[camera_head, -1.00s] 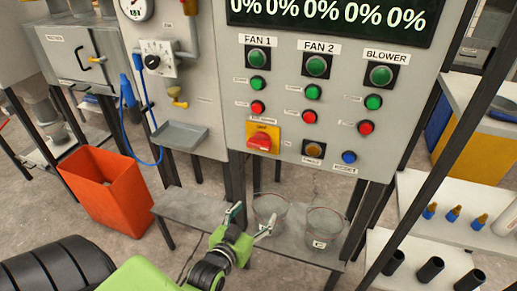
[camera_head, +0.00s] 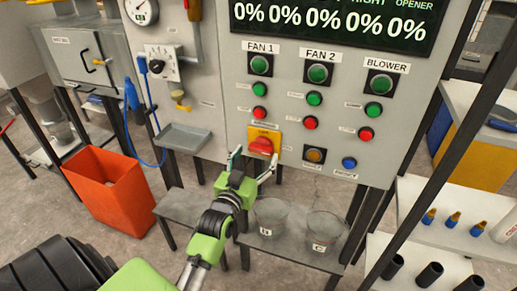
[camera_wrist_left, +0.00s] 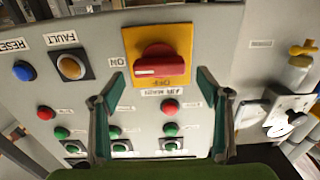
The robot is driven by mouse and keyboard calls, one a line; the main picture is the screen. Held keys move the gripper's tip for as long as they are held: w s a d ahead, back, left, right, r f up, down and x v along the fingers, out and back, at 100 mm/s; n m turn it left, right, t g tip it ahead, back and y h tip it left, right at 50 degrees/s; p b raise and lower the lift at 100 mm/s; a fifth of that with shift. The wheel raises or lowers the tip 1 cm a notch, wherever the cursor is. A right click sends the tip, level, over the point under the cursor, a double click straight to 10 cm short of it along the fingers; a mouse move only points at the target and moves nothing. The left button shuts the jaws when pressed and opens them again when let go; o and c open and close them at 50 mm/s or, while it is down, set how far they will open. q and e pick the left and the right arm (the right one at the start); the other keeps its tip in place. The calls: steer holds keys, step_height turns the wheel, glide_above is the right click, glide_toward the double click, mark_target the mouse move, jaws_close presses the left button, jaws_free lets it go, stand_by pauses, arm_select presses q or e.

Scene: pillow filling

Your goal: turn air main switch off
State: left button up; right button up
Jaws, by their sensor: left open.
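The air main switch (camera_head: 261,146) is a red rotary knob on a yellow plate, low on the grey control panel. In the left wrist view the switch (camera_wrist_left: 157,66) shows upside down, with "ON" beside the plate and "OFF" on it. Its red handle lies along the picture's horizontal there. My left gripper (camera_head: 252,165) is open and empty just below and in front of the switch. In the left wrist view its two green-tipped fingers (camera_wrist_left: 160,82) stand either side of the knob's lower part, apart from it as far as I can tell. My right gripper is not in view.
The panel carries green and red buttons, an amber fault button (camera_head: 315,155) and a blue reset button (camera_head: 349,162) right of the switch. A grey tray (camera_head: 186,137) juts out at left. Clear containers (camera_head: 324,228) stand on a low shelf below. An orange bin (camera_head: 108,190) stands at left.

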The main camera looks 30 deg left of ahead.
mark_target(261, 148)
arm_select(q)
steer(key=shift+x, duration=1.35)
steer(key=c, duration=1.1)
